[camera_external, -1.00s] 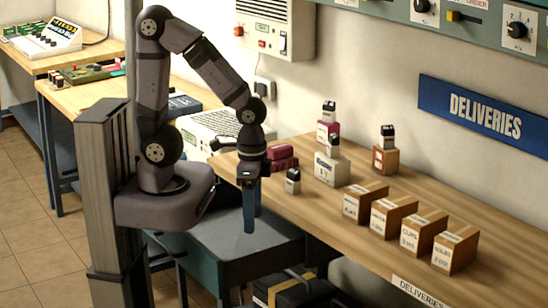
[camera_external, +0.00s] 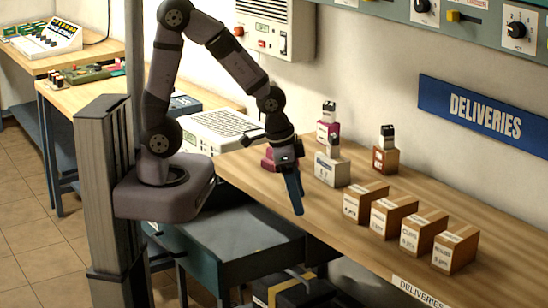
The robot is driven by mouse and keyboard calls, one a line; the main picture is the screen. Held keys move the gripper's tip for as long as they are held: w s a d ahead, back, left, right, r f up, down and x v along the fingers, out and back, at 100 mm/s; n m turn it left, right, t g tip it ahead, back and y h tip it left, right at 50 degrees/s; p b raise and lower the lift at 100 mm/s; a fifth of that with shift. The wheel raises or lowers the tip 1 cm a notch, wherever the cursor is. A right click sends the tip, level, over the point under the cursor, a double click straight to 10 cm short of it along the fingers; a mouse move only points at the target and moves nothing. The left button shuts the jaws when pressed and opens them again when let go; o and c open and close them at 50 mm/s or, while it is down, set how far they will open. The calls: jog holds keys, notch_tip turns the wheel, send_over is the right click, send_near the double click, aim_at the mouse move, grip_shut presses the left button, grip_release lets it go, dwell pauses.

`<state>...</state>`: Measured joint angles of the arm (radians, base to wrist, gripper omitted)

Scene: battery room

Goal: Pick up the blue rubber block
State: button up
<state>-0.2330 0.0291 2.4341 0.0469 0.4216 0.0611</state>
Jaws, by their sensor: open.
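I cannot make out a blue rubber block in the external view. My gripper (camera_external: 296,210), with long blue fingers, points down and slightly right over the near left edge of the wooden delivery bench (camera_external: 330,222). It is open, and I see nothing held between the fingers. Its wrist and fingers hide part of the bench, including the small grey item with a black top seen there earlier. A magenta item (camera_external: 270,162) lies just behind the wrist, partly covered.
A white block (camera_external: 332,171) with a black-topped handle stands right of the gripper. Several labelled cartons (camera_external: 365,203) line the bench to the right. A dark teal cabinet (camera_external: 240,240) stands below the bench's left end.

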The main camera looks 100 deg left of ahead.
jog(key=w+a+r+n+t+y+p, duration=0.1)
jog(key=w+a+r, duration=0.15)
jog(key=a, duration=0.35)
jog(key=w+a+r+t+y+p, duration=0.1)
jog(key=w+a, duration=0.3)
jog(key=a, duration=0.2)
jog(key=w+a+f+n+t+y+b, duration=0.1)
jog(key=a+f+b, duration=0.1)
jog(key=w+a+f+n+t+y+b, duration=0.1)
jog(key=f+t+b, duration=0.1)
jog(key=w+a+f+n+t+b, duration=0.1)
jog(key=a+f+b, duration=0.1)
jog(key=b, duration=0.1)
jog(key=shift+w+a+f+t+y, duration=0.15)
jog(key=shift+w+a+t+y, duration=0.15)
jog(key=shift+w+y, duration=0.1)
jog(key=shift+a+f+n+t+y+b, duration=0.2)
jog(key=shift+f+n+t+y+b, duration=0.2)
jog(key=shift+b, duration=0.55)
jog(key=shift+a+r+y+b, duration=0.15)
jog(key=shift+a+y+b, duration=0.05)
jog(key=shift+y+b, duration=0.1)
jog(key=shift+p+x, duration=1.1)
jog(key=shift+x, duration=2.55)
jog(key=shift+d, duration=0.15)
